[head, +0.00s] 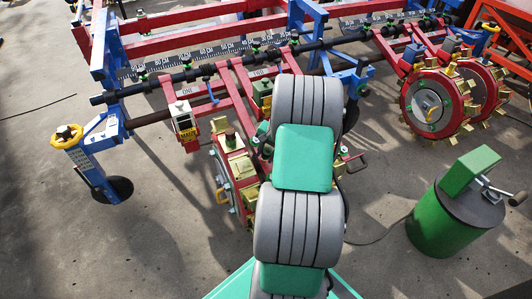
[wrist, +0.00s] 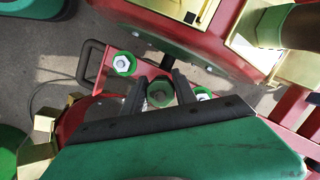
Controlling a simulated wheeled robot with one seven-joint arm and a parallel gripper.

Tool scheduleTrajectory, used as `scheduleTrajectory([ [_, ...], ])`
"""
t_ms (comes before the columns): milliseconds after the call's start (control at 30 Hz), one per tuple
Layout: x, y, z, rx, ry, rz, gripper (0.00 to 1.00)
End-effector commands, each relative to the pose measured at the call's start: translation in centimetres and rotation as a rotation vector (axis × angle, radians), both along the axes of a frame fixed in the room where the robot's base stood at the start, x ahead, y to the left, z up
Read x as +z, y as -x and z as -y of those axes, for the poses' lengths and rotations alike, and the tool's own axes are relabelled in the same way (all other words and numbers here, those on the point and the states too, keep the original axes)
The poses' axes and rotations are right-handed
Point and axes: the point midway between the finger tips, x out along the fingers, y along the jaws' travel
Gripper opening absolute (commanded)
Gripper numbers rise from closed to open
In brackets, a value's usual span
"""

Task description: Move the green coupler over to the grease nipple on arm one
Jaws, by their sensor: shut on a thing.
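The green coupler (wrist: 160,92) sits between the two dark fingers of my gripper (wrist: 160,90) in the wrist view, and the fingers are shut on it. In the head view my own arm hides the gripper and the coupler. Arm one (head: 181,112) is a red arm left of my arm in the head view, with a plate reading ONE at its top. Its grease nipple is too small to tell apart. My gripper is over the red unit to the right of arm one.
A green grease drum (head: 445,215) stands at right, and a dark hose (head: 375,238) runs from it on the floor. Two green-ringed nuts, left (wrist: 124,64) and right (wrist: 203,94), flank the fingers. A red punch wheel (head: 238,165) stands close to my arm.

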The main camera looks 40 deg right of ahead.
Motion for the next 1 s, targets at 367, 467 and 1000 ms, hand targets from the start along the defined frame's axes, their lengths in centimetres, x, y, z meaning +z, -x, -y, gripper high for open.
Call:
scheduleTrajectory([
  [367,-0.1,0.0,0.0,0.000,0.001,0.000,0.00],
  [467,-0.3,-0.1,0.0,0.000,0.000,0.001,0.00],
  [1000,-1.6,-0.6,0.2,0.000,0.000,0.001,0.00],
])
